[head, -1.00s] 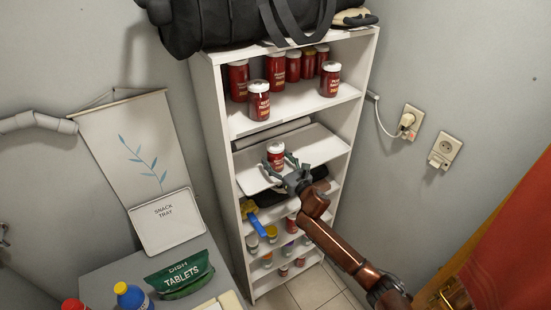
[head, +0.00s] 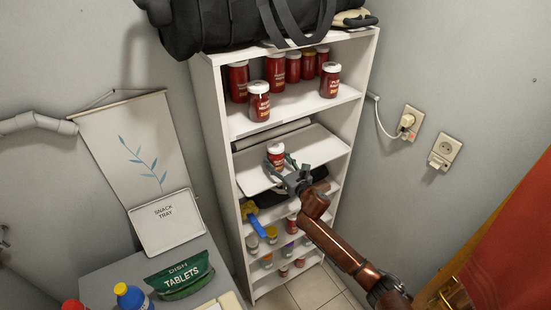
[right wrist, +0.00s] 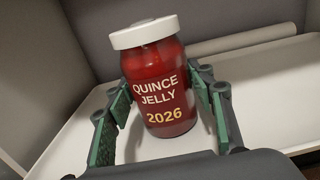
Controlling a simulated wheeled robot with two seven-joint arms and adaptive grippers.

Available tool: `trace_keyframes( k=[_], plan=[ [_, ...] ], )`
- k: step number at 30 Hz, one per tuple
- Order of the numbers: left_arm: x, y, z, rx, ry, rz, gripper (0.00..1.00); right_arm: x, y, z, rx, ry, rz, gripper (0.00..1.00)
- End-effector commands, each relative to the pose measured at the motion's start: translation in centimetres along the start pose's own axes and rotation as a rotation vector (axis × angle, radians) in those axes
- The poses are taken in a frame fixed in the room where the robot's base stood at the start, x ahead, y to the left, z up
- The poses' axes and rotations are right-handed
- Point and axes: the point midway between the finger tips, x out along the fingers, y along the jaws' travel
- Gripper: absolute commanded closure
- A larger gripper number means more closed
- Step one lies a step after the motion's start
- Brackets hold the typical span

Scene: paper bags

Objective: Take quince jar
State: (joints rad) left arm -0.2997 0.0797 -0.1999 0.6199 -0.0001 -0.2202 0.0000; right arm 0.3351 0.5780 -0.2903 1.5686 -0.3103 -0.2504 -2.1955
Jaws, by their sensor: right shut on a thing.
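The quince jar (right wrist: 158,90) is a red jar with a white lid, labelled "QUINCE JELLY 2026" in the right wrist view. In the head view the jar (head: 276,154) is at the white tray on the second shelf of the bookcase. My right gripper (head: 284,163) is shut on the jar, with green-padded fingers on both sides of it in the right wrist view (right wrist: 160,98). The jar looks slightly tilted there. I cannot tell whether its base touches the tray (head: 315,146). My left gripper is not in view.
Several other red jars (head: 260,101) stand on the shelf above. A black bag (head: 235,25) lies on top of the bookcase (head: 212,115). Lower shelves hold small jars (head: 271,235) and a blue-handled item (head: 257,224). Walls stand close on both sides.

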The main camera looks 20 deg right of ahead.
Motion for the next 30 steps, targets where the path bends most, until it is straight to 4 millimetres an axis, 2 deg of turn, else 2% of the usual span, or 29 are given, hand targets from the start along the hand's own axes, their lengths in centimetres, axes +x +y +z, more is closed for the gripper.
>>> trace_keyframes(
  k=[3,20,28,30],
  plan=[
    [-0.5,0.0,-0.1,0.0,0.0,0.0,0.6,0.0,0.0,0.9,-0.002,-0.005,0.002,0.76],
    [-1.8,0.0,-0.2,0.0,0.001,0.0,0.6,0.0,0.1,2.6,-0.002,-0.005,0.002,0.76],
    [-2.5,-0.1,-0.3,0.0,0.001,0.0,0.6,-1.9,0.0,2.6,-0.002,-0.004,0.001,0.76],
    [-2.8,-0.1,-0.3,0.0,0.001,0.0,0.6,-2.5,0.0,2.7,-0.002,-0.005,0.002,0.8]
  ],
)
